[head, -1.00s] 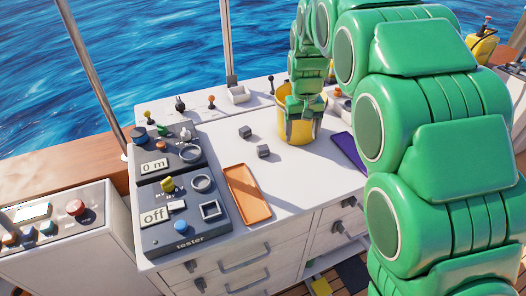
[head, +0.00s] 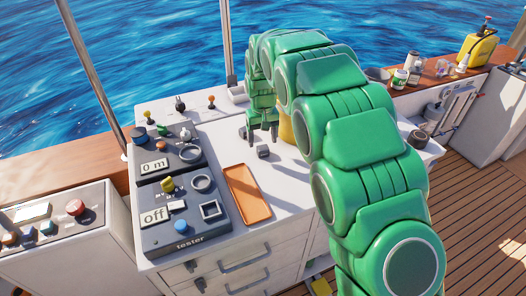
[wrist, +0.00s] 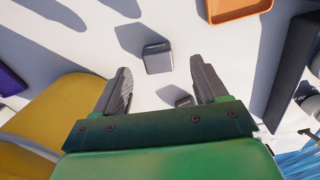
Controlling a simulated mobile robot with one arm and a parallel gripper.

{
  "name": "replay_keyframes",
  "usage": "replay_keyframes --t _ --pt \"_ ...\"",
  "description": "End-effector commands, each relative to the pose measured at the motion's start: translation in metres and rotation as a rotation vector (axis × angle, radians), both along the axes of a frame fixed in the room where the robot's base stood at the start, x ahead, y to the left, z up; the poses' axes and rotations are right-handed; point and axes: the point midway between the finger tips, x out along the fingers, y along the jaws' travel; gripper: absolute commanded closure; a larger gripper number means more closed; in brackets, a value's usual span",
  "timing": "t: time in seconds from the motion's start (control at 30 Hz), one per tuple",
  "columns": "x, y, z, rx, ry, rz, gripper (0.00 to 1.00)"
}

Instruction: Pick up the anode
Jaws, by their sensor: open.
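Two small dark grey blocks lie on the white worktop; I cannot tell which is the anode. The nearer block (head: 263,152) shows below my gripper (head: 262,140) in the head view, and as the larger block (wrist: 157,57) near the fingertips in the wrist view. The other block (head: 243,132) is farther back and left, beside my gripper; in the wrist view it is the smaller block (wrist: 180,97), partly hidden near the right finger. My gripper is open and empty, pointing down above the worktop, with its fingers apart.
A yellow container (wrist: 60,115) stands close beside my gripper, mostly hidden by my arm in the head view. An orange tray (head: 247,193) lies in front of the blocks. The dark tester panel (head: 190,225) is at the left.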

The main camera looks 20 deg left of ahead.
Motion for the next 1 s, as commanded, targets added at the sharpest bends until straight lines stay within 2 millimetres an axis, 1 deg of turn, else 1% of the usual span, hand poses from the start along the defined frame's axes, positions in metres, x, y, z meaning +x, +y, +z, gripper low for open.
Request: replay_keyframes --t 0.17,0.43,0.53,0.7,0.73,0.77,1.0 --pt "0.002 0.0 -0.013 0.0 0.0 0.0 0.28" --pt "0.005 0.0 -0.047 -0.001 0.001 0.0 0.28" --pt "0.005 0.0 -0.052 0.001 -0.001 0.0 0.28" --pt "0.006 0.001 -0.052 0.002 -0.002 0.0 0.28" --pt "0.006 0.001 -0.052 0.002 -0.002 0.0 0.29" --pt "0.006 0.0 -0.052 0.002 -0.002 0.0 0.34" --pt "0.006 0.0 -0.051 0.001 -0.002 0.0 0.71"
